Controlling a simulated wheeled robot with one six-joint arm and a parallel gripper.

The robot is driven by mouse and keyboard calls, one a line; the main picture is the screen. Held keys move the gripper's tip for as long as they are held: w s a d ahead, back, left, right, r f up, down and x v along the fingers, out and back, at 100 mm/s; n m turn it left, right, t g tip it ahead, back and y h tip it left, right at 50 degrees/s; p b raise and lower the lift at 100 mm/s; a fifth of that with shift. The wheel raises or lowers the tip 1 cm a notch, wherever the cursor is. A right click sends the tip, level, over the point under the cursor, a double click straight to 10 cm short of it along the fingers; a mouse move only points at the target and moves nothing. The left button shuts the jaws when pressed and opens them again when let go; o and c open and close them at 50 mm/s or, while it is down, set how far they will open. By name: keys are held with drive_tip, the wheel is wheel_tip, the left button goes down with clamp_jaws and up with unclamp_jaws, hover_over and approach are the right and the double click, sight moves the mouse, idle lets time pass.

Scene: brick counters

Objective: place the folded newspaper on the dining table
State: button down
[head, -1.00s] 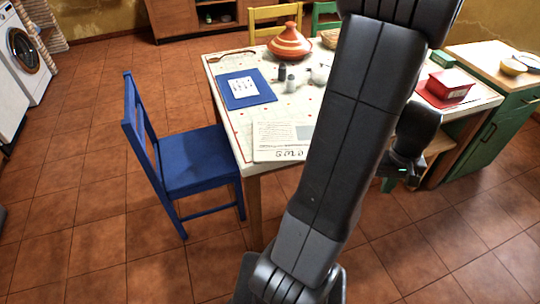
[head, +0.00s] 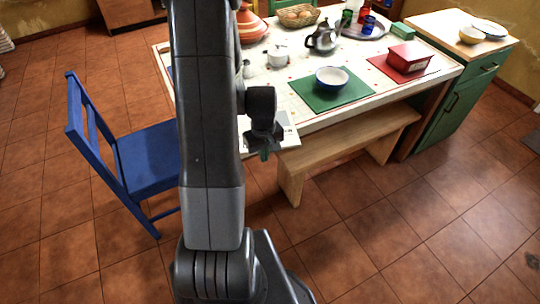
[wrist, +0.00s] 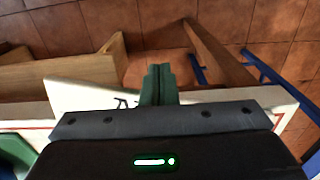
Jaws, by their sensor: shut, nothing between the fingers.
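The folded newspaper (head: 288,133) lies at the near edge of the dining table (head: 306,120), mostly hidden behind my arm in the head view. In the wrist view part of the newspaper (wrist: 82,95) shows as a pale sheet with dark print, the rest covered by my gripper's body. My gripper (head: 264,152) is shut and empty, pointing down at the newspaper's near side. In the wrist view its fingertips (wrist: 158,78) are together at the sheet's edge. I cannot tell whether they touch it.
A wooden bench (head: 345,140) stands along the table's near side. A blue chair (head: 148,160) is at the left. A bowl (head: 332,77) on a green mat (head: 350,93) and a red box (head: 408,57) sit on the table. Floor is clear at the right.

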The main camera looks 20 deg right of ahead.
drive_tip(key=shift+w, duration=0.55)
drive_tip(key=shift+w+a, duration=0.15)
drive_tip(key=shift+w, duration=1.4)
drive_tip(key=shift+s, duration=0.1)
